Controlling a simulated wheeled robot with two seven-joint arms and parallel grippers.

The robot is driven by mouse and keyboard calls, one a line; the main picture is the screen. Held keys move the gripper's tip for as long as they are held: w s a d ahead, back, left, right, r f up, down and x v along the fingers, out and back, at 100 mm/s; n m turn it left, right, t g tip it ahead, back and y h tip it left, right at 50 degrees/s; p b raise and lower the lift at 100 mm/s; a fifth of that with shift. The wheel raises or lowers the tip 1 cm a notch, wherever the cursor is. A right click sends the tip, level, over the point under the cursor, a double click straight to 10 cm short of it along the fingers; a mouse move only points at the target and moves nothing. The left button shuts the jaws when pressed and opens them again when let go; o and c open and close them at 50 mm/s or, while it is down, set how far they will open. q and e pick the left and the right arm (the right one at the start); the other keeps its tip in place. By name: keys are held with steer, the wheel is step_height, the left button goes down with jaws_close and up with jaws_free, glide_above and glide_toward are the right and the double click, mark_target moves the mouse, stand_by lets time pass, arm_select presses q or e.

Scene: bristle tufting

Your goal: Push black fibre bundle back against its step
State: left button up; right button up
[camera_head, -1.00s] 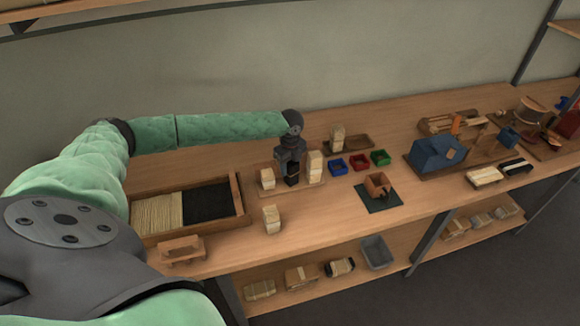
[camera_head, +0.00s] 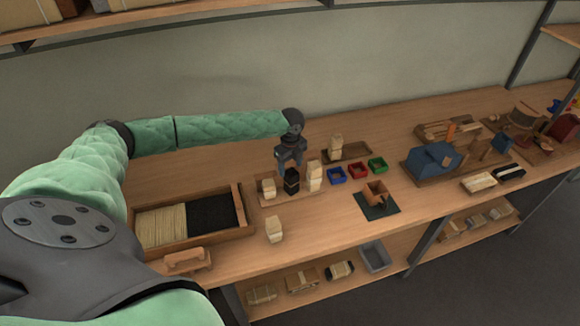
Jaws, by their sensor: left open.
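The black fibre bundle (camera_head: 291,182) stands upright on a wooden board (camera_head: 285,200), between two pale bundles, one on its left (camera_head: 268,188) and a taller one on its right (camera_head: 314,176). My left gripper (camera_head: 290,165) is open right above the black bundle, with its fingers pointing down near the bundle's top. I cannot tell whether the fingers touch it. The step behind the bundle is too small and partly hidden to make out. My right gripper is not in view.
A tray (camera_head: 242,209) with pale and black fibres lies to the left. A loose pale bundle (camera_head: 274,229) stands in front of the board. Blue (camera_head: 337,174), red (camera_head: 358,170) and green (camera_head: 377,164) bins sit to the right. A blue machine (camera_head: 432,160) stands farther right.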

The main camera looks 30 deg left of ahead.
arm_select(q)
steer(key=shift+w+a+r+p, duration=0.1)
steer(key=shift+a+r+p, duration=0.1)
steer(key=shift+r, duration=0.45)
steer(key=shift+w+a+r+p, duration=0.1)
steer(key=shift+a+r, duration=0.05)
steer(key=shift+r, duration=0.45)
steer(key=shift+s+d+r, duration=0.1)
steer(key=shift+s+r, duration=0.15)
steer(key=shift+s, duration=0.05)
steer(key=shift+w+d+f, duration=0.1)
steer(key=shift+d+f, duration=0.1)
steer(key=shift+d, duration=0.05)
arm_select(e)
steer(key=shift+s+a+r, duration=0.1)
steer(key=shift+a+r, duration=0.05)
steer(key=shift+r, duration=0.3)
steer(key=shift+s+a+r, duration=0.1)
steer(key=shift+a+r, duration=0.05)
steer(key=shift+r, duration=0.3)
arm_select(q)
steer(key=shift+d, duration=0.1)
